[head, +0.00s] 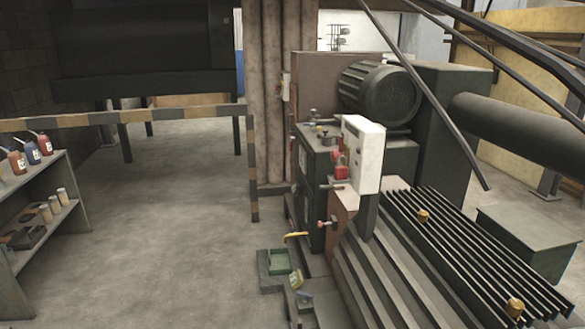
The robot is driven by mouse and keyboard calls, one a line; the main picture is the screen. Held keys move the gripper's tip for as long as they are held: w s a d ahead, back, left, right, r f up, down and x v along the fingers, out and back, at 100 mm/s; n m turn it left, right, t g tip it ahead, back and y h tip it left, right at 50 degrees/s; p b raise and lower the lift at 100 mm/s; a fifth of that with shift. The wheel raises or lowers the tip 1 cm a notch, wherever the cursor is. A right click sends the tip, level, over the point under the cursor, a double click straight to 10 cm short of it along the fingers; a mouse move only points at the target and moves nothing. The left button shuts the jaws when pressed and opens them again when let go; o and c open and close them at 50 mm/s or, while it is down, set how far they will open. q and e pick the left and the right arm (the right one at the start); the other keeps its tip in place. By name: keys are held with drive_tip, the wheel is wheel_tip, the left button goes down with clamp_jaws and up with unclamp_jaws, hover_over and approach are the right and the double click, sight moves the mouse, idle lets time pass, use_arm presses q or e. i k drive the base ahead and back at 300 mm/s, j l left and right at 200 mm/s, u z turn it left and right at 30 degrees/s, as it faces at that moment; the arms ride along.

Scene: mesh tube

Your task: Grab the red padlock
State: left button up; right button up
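A small red object (340,166), which looks like the red padlock, is on the left side of the white control box (364,150) on the machine. It is small in this view, and I cannot tell whether it hangs from a hasp or is fixed to the box. A smaller red knob-like piece (321,224) sits lower on the machine's front. Neither of my grippers is in view.
The green machine with a ribbed motor (384,92) and a slatted bed (440,240) fills the right. A shelf with bottles (60,228) stands at the left. A striped barrier (150,116) crosses behind. The grey floor (170,230) between is clear.

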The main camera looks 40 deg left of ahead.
sight(341, 171)
drive_tip(key=u, duration=1.15)
drive_tip(key=k, duration=0.6)
drive_tip(key=z, duration=2.7)
drive_tip(key=k+j, duration=0.15)
drive_tip(key=j, duration=0.25)
drive_tip(key=k+j, duration=0.1)
drive_tip(key=j, duration=0.25)
drive_tip(key=k+j, duration=0.15)
drive_tip(key=j, duration=0.25)
drive_tip(key=k+j, duration=0.1)
drive_tip(key=j, duration=0.25)
drive_tip(key=k+j, duration=0.15)
drive_tip(key=j, duration=0.25)
drive_tip(key=i+z, duration=0.05)
